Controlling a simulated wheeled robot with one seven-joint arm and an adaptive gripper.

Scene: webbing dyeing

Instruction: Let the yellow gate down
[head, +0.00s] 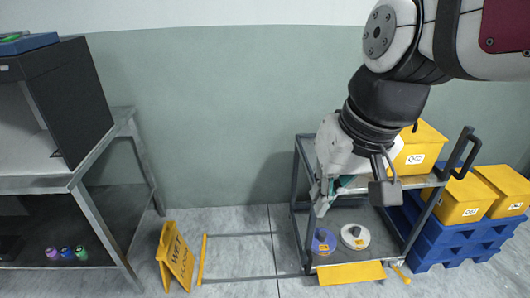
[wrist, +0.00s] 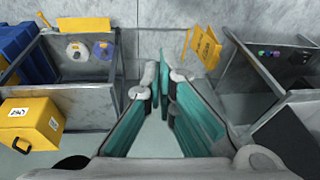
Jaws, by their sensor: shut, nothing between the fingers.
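A flat yellow panel (head: 352,273), which looks like the gate, is at the low front edge of the grey cart (head: 302,180). It also shows in the wrist view (wrist: 83,24), at the top left. I cannot tell its exact tilt. A short yellow lever (head: 401,274) sticks out beside its right end; it also shows in the wrist view (wrist: 43,19). My gripper (head: 322,198) is shut and empty, in front of the cart's left part and above the panel's height, apart from it. In the wrist view its teal-padded fingers (wrist: 161,75) meet in the middle.
A purple spool (head: 323,241) and a white spool (head: 355,236) lie on the cart's lower shelf. Yellow bins (head: 464,199) stand on blue pallets (head: 462,243) at right. A yellow floor sign (head: 175,257) and a grey bench (head: 75,183) stand left.

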